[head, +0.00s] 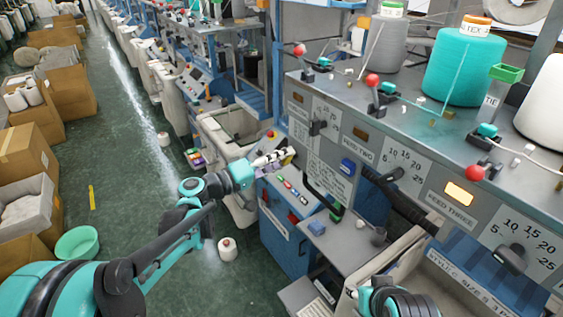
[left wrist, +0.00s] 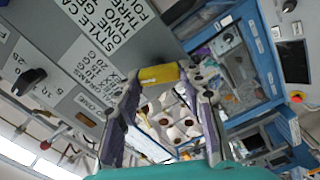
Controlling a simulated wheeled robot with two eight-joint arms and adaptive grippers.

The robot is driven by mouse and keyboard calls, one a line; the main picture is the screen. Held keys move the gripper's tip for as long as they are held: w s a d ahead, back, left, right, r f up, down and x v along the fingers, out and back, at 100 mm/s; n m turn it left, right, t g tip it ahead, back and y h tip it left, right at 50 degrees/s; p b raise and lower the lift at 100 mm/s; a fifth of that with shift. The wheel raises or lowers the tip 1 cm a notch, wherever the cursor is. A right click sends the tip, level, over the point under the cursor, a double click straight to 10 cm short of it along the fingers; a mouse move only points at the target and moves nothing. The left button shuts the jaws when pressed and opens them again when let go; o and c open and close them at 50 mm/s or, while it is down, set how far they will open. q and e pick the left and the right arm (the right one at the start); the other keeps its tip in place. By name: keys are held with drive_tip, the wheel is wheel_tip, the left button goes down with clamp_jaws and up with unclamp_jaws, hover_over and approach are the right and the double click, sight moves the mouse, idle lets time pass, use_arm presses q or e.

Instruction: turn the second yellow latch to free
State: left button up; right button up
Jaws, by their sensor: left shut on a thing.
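My left gripper (head: 275,158) reaches to the left end of the grey machine front in the head view. In the left wrist view its two fingers (left wrist: 160,82) are on either side of a yellow latch (left wrist: 158,74) and shut on it. The latch lies crosswise between the fingertips, close to the grey panel. In the head view the fingers largely hide the latch, and its exact turn is hard to tell. I cannot make out another yellow latch for certain. Part of my right arm shows at the bottom, but its gripper is out of view.
The grey machine panel (head: 328,150) has black knobs, a lit yellow lamp (head: 459,194) and a black handle (head: 322,200). Below stands a blue cabinet (head: 285,240) with buttons. Yarn cones (head: 465,65) stand on top. A white cone (head: 227,249) and a green bowl (head: 77,243) are on the floor.

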use_arm(q)
drive_tip(key=n+b, duration=0.1)
drive_tip(key=n, duration=0.3)
drive_tip(key=shift+f+n, duration=0.1)
drive_tip(key=shift+n, duration=0.3)
idle(0.4)
drive_tip(key=o, duration=1.2)
drive_tip(key=shift+c, duration=0.2)
drive_tip(key=v, duration=1.2)
drive_tip(key=shift+f, duration=0.1)
